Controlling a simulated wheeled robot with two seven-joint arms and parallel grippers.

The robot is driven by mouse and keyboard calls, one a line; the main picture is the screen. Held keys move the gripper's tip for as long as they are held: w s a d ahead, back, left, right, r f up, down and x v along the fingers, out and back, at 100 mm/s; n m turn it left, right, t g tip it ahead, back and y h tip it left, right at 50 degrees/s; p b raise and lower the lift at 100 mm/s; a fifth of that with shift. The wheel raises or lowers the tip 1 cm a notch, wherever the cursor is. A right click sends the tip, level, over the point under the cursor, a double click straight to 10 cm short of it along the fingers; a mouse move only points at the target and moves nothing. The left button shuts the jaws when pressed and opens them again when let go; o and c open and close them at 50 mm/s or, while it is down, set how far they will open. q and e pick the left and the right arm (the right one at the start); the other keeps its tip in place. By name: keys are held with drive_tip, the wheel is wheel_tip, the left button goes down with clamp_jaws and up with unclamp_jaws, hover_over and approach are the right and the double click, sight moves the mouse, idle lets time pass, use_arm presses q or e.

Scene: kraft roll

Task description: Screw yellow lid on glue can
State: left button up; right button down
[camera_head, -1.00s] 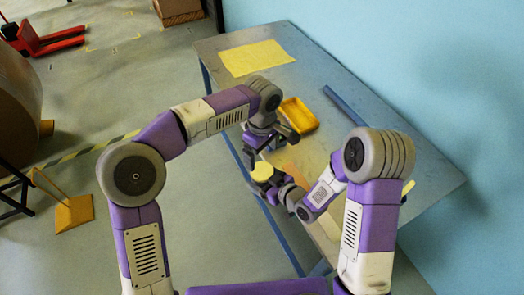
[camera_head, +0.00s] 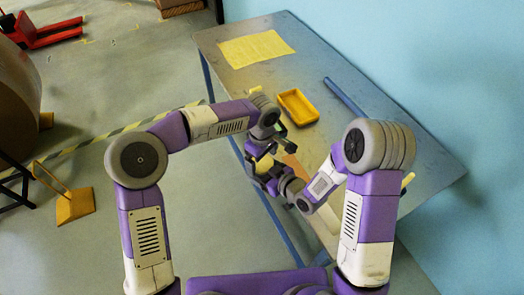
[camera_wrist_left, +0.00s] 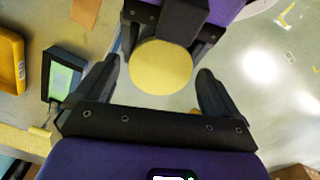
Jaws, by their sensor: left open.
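The round yellow lid (camera_wrist_left: 160,67) shows from above in the left wrist view, between the fingers of my left gripper (camera_wrist_left: 158,88). The gripper is open, with a gap on each side of the lid. In the head view the left gripper (camera_head: 262,152) is close over the lid (camera_head: 264,164) and partly covers it. My right gripper (camera_wrist_left: 170,40) reaches in from the top of the wrist view, its fingers on both sides below the lid, and appears to hold the can. The can's body is hidden beneath the lid, so the lid's seating cannot be told.
A yellow tray (camera_head: 298,108), a blue bar (camera_head: 345,101) and a yellow sheet (camera_head: 256,50) lie on the table (camera_head: 375,158). A dark box with a green face (camera_wrist_left: 62,80) is close to my left gripper. The table's near edge passes by both grippers.

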use_arm(q)
drive_tip(key=shift+f, duration=0.2)
drive_tip(key=c, duration=1.1)
drive_tip(key=m, duration=0.6)
drive_tip(key=shift+m, duration=0.3)
drive_tip(key=o, duration=1.2)
